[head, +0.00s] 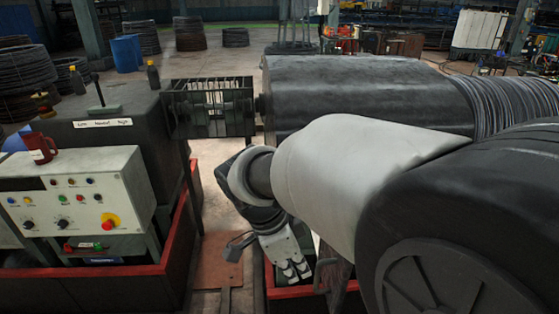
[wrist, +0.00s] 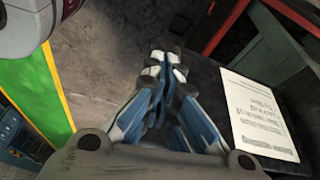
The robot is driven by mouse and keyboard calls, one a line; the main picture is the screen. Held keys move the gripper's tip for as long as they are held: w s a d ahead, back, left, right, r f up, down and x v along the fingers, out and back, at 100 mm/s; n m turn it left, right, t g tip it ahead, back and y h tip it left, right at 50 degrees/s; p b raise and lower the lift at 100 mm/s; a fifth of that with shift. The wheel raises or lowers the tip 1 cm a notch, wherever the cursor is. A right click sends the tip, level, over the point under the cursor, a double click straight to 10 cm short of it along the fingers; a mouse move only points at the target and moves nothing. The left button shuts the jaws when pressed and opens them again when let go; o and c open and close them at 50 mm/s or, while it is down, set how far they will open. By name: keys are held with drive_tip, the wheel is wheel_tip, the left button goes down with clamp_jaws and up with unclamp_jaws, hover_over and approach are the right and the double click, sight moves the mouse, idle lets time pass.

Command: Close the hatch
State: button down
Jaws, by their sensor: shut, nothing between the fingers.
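My gripper (head: 296,271) is shut and empty, pointing down at the red-edged base below the large dark drum. In the wrist view my gripper (wrist: 165,68) has its fingertips together, beside or over a dark panel (wrist: 215,75) with a white printed label (wrist: 262,120). This panel may be the hatch. In the head view a brownish panel with a looped handle (head: 322,268) stands just right of the fingertips, partly hidden by my arm. It may be the same hatch; I cannot tell how far it is open, or whether the fingers touch it.
A black wire cage (head: 208,106) and the drum (head: 365,95) are behind my arm. A floor pedal (head: 240,240) lies left of the gripper. A green panel with a yellow edge (wrist: 40,85) is left in the wrist view.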

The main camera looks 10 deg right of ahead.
drive_tip(key=w+d+f+m+b, duration=0.1)
drive_tip(key=d+f, duration=0.5)
drive_tip(key=f, duration=0.3)
drive_tip(key=shift+d+m+h, duration=0.15)
drive_tip(key=shift+m+h, duration=0.15)
drive_tip(key=shift+d+f, duration=0.1)
